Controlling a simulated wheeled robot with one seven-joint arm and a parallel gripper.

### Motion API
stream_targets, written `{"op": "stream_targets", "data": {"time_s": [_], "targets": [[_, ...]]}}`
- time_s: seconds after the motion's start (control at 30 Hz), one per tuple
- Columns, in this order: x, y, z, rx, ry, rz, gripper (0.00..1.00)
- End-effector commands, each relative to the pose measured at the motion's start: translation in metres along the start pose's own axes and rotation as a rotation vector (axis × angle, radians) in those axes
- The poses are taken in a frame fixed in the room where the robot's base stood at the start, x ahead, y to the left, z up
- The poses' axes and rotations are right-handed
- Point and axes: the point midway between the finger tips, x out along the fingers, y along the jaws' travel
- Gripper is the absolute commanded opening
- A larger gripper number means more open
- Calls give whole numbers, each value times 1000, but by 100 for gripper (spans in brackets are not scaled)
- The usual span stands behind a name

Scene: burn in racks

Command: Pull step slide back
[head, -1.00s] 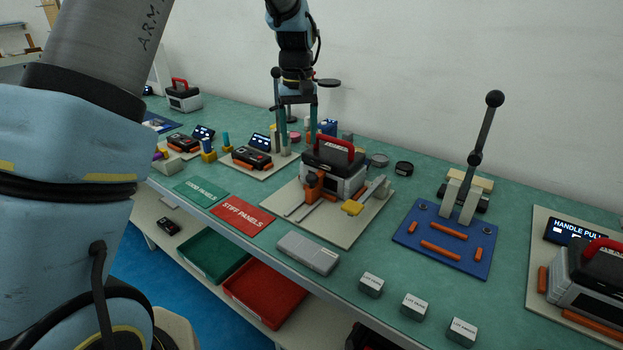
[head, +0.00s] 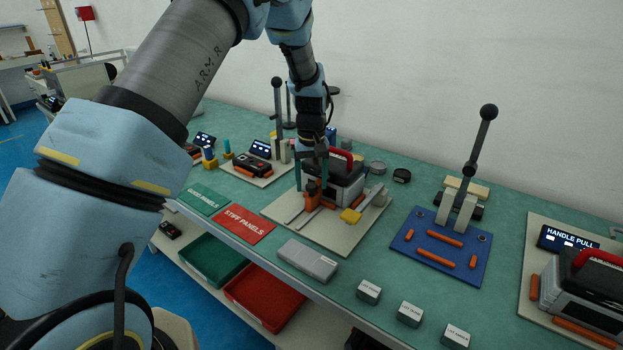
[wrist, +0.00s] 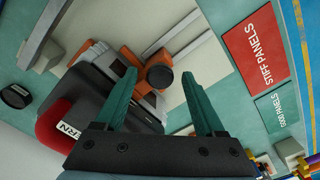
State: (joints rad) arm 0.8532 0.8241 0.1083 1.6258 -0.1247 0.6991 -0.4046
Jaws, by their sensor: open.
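The step slide is an orange carriage (head: 313,196) on rails, on a beige plate (head: 345,238) in front of a grey and black unit with a red handle (head: 342,154). In the wrist view, its round dark-topped orange knob (wrist: 160,76) appears between the fingertips. My gripper (head: 312,174) is open, pointing down over the slide, its green fingers (wrist: 158,84) on either side of the knob in that view. I cannot tell whether they touch it. The fingers and palm hide part of the unit in the wrist view.
The red STIFF PANELS mat (head: 244,224) and green GOOD PANELS mat (head: 204,199) lie left. A grey box (head: 307,260) lies in front. A blue lever fixture (head: 440,250) stands right.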

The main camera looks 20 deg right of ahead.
Motion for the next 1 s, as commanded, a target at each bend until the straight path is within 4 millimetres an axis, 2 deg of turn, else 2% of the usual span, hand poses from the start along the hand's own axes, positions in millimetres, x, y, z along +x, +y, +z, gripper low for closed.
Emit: {"op": "stream_targets", "data": {"time_s": [0.27, 0.87, 1.0], "targets": [[1, 0, 0, 0, 1, 0, 69], [0, -2, -2, -2, 3, -1, 2], [0, -2, -2, -3, 3, -2, 0]]}}
